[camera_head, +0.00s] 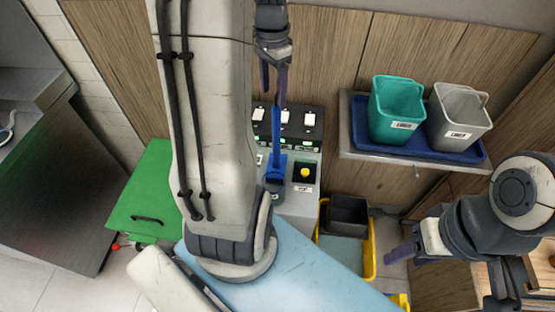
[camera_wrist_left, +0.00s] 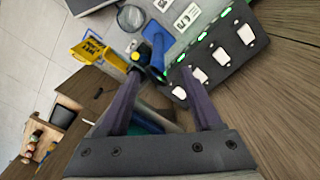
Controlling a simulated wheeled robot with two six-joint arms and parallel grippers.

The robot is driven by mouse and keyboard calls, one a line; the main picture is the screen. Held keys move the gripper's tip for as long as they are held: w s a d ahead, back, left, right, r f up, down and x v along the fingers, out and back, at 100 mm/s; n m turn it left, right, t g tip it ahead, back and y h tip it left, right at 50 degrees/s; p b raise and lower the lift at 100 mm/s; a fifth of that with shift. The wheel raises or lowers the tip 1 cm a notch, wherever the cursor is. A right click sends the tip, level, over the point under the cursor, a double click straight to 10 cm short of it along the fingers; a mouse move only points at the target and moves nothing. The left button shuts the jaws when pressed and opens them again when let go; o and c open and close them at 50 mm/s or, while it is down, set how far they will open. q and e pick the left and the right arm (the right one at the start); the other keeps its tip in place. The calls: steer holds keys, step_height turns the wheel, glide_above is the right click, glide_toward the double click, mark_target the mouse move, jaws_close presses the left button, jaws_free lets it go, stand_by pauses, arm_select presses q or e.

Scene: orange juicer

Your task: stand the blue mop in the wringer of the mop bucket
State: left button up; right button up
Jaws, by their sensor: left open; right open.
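My right gripper (camera_head: 402,252) is open beside the bucket.
A shelf (camera_head: 347,130) on the wall carries a blue tray (camera_head: 470,152) with a teal bucket (camera_head: 395,105) and a grey bucket (camera_head: 456,118). The panel has a yellow button (camera_head: 304,172). A green board (camera_head: 145,195) is at left. My left arm hides the middle.

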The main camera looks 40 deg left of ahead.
mark_target(276, 115)
arm_select(q)
steer(key=f, duration=0.3)
steer(key=shift+w+d+f, duration=0.25)
steer(key=shift+d+f, duration=0.05)
steer(key=shift+d, duration=0.05)
steer(key=shift+f+p, duration=0.55)
steer(key=shift+f, duration=0.05)
step_height(276, 115, down, 4)
steer(key=shift+r+p, duration=0.2)
steer(key=shift+p, duration=0.4)
steer(key=shift+f, duration=0.4)
jaws_close()
steer(key=shift+a+r, duration=0.1)
